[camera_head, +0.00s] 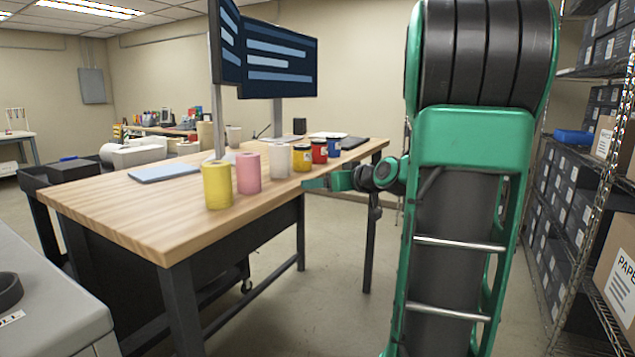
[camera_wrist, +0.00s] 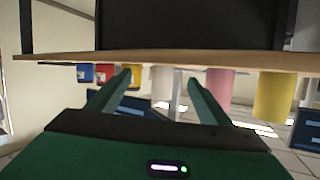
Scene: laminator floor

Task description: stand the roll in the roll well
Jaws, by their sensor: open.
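A yellow roll (camera_head: 217,185), a pink roll (camera_head: 248,173) and a white roll (camera_head: 279,160) stand upright in a row near the edge of the wooden table (camera_head: 140,215). My gripper (camera_head: 318,183) is open and empty beside this edge, near a yellow jar (camera_head: 303,158). The wrist view is upside down; there the white roll (camera_wrist: 161,82) shows between my open fingers (camera_wrist: 158,76), still apart from them. The pink roll (camera_wrist: 219,88) and yellow roll (camera_wrist: 274,95) are to the right. A dark ring (camera_head: 9,290) on a grey surface may be the roll well; it is cut off.
A red jar (camera_head: 319,151) and a blue jar (camera_head: 333,147) stand beside the yellow one. A monitor post (camera_head: 218,120) rises behind the rolls. A shelf rack (camera_head: 580,190) with boxes lines the right side. Floor is clear in front of the table.

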